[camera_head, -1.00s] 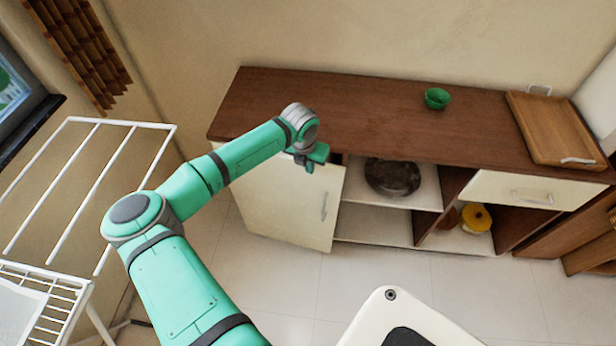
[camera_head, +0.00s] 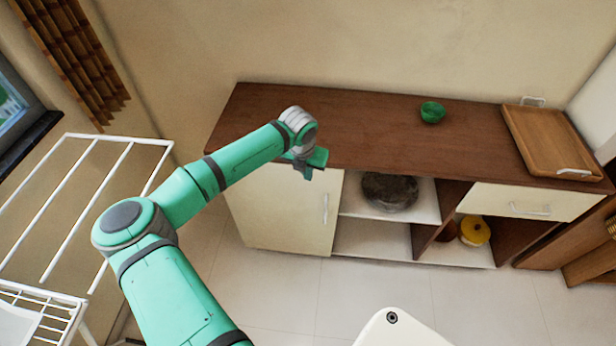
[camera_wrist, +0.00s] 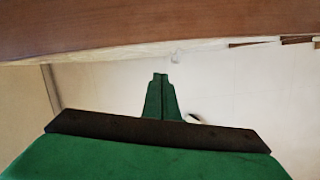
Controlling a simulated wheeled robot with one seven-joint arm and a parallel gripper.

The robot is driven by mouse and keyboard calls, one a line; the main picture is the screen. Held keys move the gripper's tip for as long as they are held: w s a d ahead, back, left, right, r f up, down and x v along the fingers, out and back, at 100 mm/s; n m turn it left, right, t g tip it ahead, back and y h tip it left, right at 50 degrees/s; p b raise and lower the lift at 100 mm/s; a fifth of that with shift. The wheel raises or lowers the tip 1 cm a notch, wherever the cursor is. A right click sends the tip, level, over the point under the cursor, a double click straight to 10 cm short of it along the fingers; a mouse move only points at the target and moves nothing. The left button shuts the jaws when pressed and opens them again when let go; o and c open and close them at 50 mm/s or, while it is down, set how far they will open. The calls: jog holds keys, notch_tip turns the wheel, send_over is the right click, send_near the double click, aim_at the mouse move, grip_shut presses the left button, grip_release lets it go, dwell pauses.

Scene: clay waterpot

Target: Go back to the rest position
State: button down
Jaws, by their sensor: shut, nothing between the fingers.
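My gripper (camera_head: 307,172) is at the end of my outstretched green arm, at the front edge of the wooden cabinet top (camera_head: 360,130), above the white cabinet door (camera_head: 290,208). In the wrist view its two green fingers (camera_wrist: 161,85) are together with nothing between them. The cabinet top's edge crosses the top of the wrist view, and pale floor shows beyond the fingers. No clay waterpot can be made out for certain.
A green bowl (camera_head: 432,112) and a wooden tray (camera_head: 550,143) sit on the cabinet top. A dark round pot (camera_head: 388,192) and a yellow-topped item (camera_head: 475,230) are on the open shelves. A white drying rack (camera_head: 85,200) stands at left. The floor (camera_head: 290,290) in front is clear.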

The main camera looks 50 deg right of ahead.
jog(key=v, duration=0.6)
jog(key=shift+r, duration=0.35)
jog(key=shift+s+a, duration=0.1)
jog(key=shift+s, duration=0.15)
